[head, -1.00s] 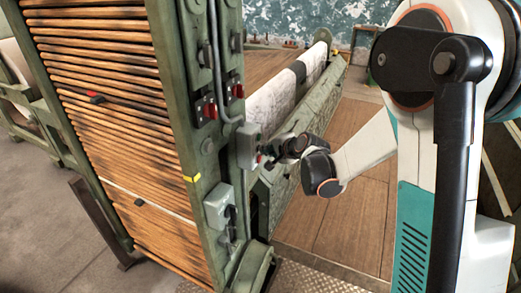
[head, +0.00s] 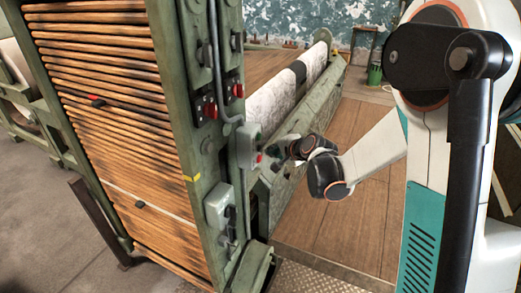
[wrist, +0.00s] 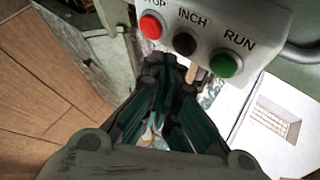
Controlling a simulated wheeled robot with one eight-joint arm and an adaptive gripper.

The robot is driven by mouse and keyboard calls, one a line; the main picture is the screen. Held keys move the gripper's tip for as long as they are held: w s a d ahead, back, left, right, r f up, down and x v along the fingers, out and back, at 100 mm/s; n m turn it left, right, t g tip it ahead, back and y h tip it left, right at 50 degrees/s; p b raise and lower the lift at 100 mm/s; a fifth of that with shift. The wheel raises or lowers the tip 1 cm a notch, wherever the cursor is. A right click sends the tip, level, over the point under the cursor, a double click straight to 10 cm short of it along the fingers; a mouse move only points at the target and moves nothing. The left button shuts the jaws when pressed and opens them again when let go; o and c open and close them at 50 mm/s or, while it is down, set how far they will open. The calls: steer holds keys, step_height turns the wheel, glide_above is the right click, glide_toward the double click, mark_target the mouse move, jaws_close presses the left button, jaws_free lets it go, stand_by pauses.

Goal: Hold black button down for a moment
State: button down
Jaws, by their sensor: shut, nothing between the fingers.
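The black button (wrist: 185,43) is the middle one on a pale grey control box, under the word INCH, in the wrist view. A red button (wrist: 150,25) marked STOP is on its left and a green button (wrist: 224,64) marked RUN on its right. My gripper (wrist: 164,66) is shut and empty; its tips appear just below and left of the black button, with a gap visible. In the head view the control box (head: 248,143) is on the green post, and my gripper (head: 273,152) is just right of its face. The black button cannot be made out there.
The green machine post (head: 205,165) carries red switches (head: 211,108) and a lower grey box (head: 219,205). A wooden slatted apron (head: 110,110) is left of it. A white roll (head: 275,98) lies behind the box. Wooden floor (head: 340,215) is open on the right.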

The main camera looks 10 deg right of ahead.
steer(key=s+d, duration=0.1)
steer(key=d, duration=0.1)
steer(key=s+d, duration=0.2)
stand_by(0.6)
steer(key=s+a+r+n+g+h, duration=0.1)
steer(key=s+a+r+n, duration=0.2)
steer(key=s, duration=0.5)
steer(key=s+r+n+g+h, duration=0.1)
steer(key=s+r+n, duration=0.2)
steer(key=s+r, duration=0.35)
steer(key=s+n+g+h, duration=0.2)
steer(key=s+n, duration=0.4)
steer(key=s, duration=1.2)
steer(key=shift+s+d+f+n, duration=0.2)
steer(key=shift+d+f+n, duration=0.15)
steer(key=shift+d, duration=0.1)
